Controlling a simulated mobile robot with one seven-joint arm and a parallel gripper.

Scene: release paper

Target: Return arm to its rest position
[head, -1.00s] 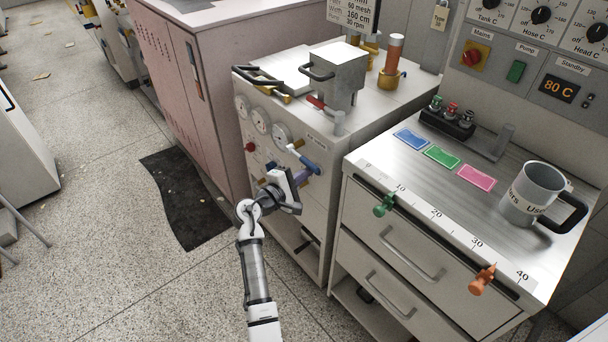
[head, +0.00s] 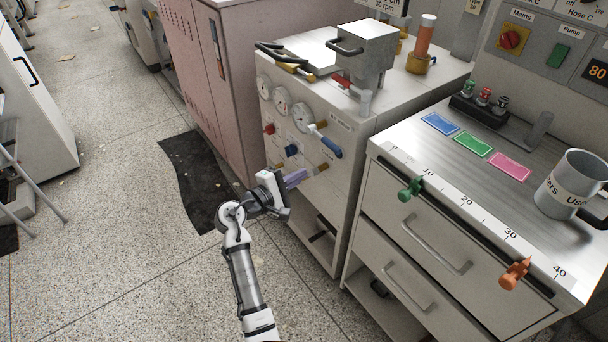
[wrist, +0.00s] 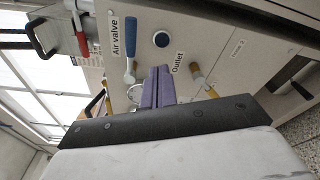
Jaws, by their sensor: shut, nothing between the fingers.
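My gripper (head: 296,178) has purple fingers, pressed together with nothing between them. It is in front of the gauge panel of the white machine (head: 345,190), left of and below the blue-handled air valve (head: 325,145). In the wrist view the shut fingers (wrist: 158,88) point at the panel, between the blue valve handle (wrist: 130,66) and the brass outlet (wrist: 203,80). A gap to the panel seems to remain, but its size is hard to tell. My arm reaches up from the bottom of the head view, bent at the wrist.
A drawer unit (head: 415,240) with green and orange clamps stands right of the machine. A mug (head: 567,185) and coloured cards (head: 473,144) lie on its top. A pink cabinet (head: 215,90) stands behind left. Open floor (head: 110,240) with a black mat (head: 195,180) is at left.

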